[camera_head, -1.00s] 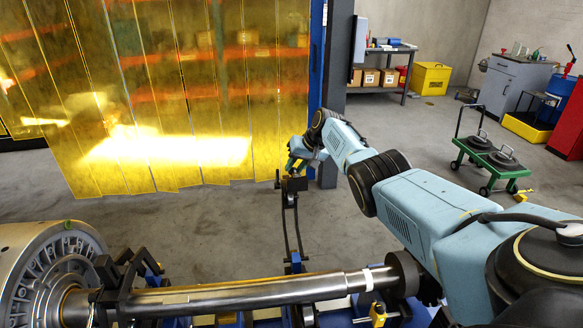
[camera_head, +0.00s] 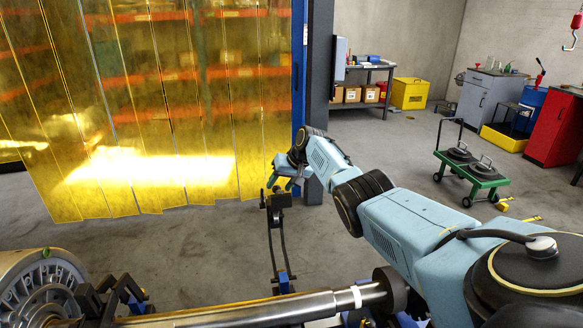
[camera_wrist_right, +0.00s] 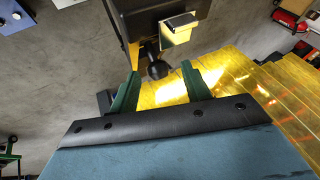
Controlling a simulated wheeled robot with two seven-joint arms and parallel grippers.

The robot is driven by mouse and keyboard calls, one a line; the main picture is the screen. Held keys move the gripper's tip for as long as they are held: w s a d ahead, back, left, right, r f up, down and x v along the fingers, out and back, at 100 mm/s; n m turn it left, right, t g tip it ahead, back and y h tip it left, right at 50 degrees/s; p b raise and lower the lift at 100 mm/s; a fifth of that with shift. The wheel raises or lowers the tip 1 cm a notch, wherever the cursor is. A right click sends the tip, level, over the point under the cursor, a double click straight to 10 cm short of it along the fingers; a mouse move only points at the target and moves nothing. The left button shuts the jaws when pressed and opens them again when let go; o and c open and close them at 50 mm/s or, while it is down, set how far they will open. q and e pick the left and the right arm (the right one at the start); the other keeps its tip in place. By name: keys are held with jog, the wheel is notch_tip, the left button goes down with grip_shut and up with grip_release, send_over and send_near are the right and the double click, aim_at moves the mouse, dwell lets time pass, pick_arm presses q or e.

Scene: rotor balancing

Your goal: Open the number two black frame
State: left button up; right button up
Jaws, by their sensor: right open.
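A tall curved black frame (camera_head: 274,243) stands upright behind the steel shaft (camera_head: 240,309), with a black block (camera_head: 278,201) at its top. My right gripper (camera_head: 281,184) is at that top end, just above the block. In the right wrist view, its two green fingers (camera_wrist_right: 161,84) are apart. A round black knob (camera_wrist_right: 157,69) below a dark block (camera_wrist_right: 155,18) with a pale plate lies between the fingertips; contact cannot be told. Another black frame (camera_head: 112,301) sits by the rotor (camera_head: 42,290) at lower left. No number is readable on either. My left gripper is not in view.
A yellow strip curtain (camera_head: 150,120) hangs behind at left, beside a blue and dark post (camera_head: 318,90). A green trolley (camera_head: 472,172) stands at right. The floor between the shaft and the curtain is clear.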

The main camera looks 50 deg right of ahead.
jog(key=p+v, duration=0.1)
jog(key=v, duration=0.4)
jog(key=shift+p, duration=0.4)
jog(key=v, duration=0.7)
jog(key=shift+s+r, duration=0.15)
jog(key=shift+r, duration=0.15)
jog(key=shift+d, duration=0.1)
